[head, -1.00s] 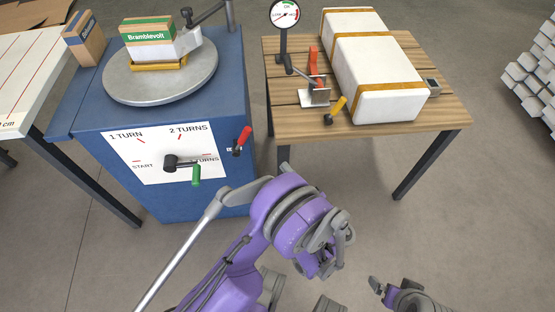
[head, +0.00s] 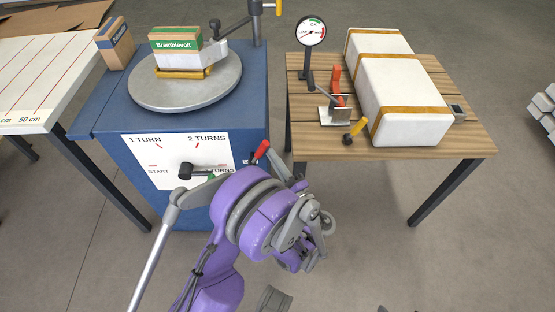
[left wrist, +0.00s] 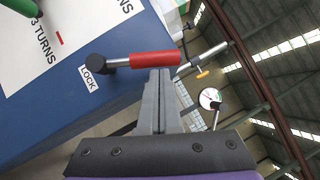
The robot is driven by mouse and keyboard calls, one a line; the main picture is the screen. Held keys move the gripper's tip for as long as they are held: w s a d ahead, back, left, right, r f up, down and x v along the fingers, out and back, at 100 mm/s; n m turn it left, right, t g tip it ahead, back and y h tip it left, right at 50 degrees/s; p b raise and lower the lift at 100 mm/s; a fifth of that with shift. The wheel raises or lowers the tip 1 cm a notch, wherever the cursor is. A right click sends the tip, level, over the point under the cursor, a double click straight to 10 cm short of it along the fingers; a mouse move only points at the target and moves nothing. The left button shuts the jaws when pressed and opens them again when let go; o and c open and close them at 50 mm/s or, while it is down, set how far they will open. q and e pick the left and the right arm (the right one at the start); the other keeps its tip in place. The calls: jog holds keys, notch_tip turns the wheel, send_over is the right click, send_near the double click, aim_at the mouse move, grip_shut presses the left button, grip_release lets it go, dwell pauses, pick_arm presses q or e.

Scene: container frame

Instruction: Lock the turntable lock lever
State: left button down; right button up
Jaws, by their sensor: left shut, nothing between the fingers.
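The lock lever has a red handle (head: 262,150) that tilts up to the right on the front of the blue turntable cabinet (head: 110,117), at its right edge. In the left wrist view the red handle (left wrist: 152,59) points sideways from its dark pivot knob, beside the LOCK label (left wrist: 87,78). In the head view my purple left arm hides the area below the lever. My right gripper is not clearly in view.
The crank with a green grip (left wrist: 18,25) is left of the lever, partly behind my arm in the head view. The turntable (head: 185,90) carries a Bramblevolt box (head: 176,45). A wooden table (head: 310,147) with a clamp and a long white package (head: 398,85) stands right.

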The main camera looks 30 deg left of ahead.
aim_at(262, 153)
pick_arm(q)
jog(key=shift+s+a+r+n+g+p, duration=0.25)
jog(key=shift+r+n+g+p, duration=0.1)
jog(key=shift+n+p, duration=0.2)
jog(key=shift+s+a+r+n+g+h+p, duration=0.2)
jog(key=shift+a+r+n+h+p, duration=0.15)
jog(key=shift+n+p, duration=0.15)
jog(key=shift+s+a+r+n+g+h+p, duration=0.15)
jog(key=shift+a+r+n+h+p, duration=0.1)
jog(key=shift+r+n+h+p, duration=0.25)
jog(key=shift+s+a+r+n+h+p, duration=0.2)
jog(key=shift+s+a+n+h+p, duration=0.1)
jog(key=shift+a+n+p, duration=0.45)
jog(key=shift+s+a+r+n+g+h+p, duration=0.15)
jog(key=shift+s+a+n+h+p, duration=0.3)
jog(key=shift+n, duration=0.3)
jog(key=shift+s+a+f+n+g+h+p, duration=0.1)
jog(key=shift+s+a+n+g+h+p, duration=0.25)
jog(key=shift+a+n+h, duration=0.3)
jog(key=shift+s+a+r+n+h+p, duration=0.1)
jog(key=shift+s+a+n+h+p, duration=0.15)
jog(key=shift+a+n+h+p, duration=0.4)
jog(key=shift+d, duration=0.2)
